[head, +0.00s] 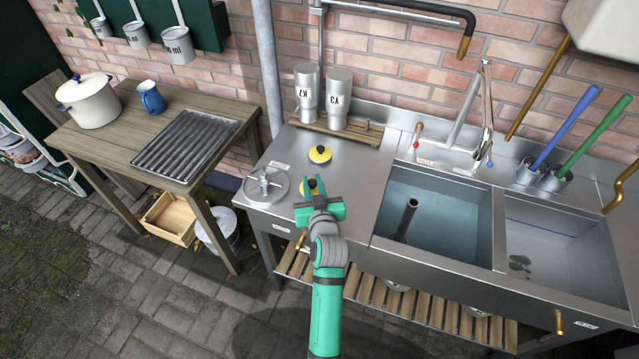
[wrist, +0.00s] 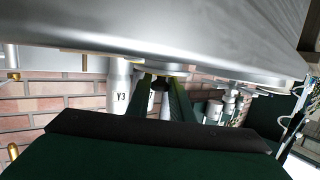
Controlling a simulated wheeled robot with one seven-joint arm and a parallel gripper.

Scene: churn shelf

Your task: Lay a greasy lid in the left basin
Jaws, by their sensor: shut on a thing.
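In the wrist view, the fingers (wrist: 160,90) close around the dark knob (wrist: 159,81), close to the counter surface. A second yellow lid with a black knob (head: 320,154) lies just behind. A large grey metal lid (head: 258,193) lies to the left. The left basin (head: 455,200) is right of my gripper. It looks filled with bluish water, with a dark upright pipe (head: 408,212) inside.
The right basin (head: 560,250) has dark spots on its floor. Two metal canisters (head: 339,92) stand on a wooden rack behind. A tap (head: 466,110) rises behind the left basin. A wooden table (head: 130,150) with a pot (head: 92,105) and blue mug (head: 151,98) stands left.

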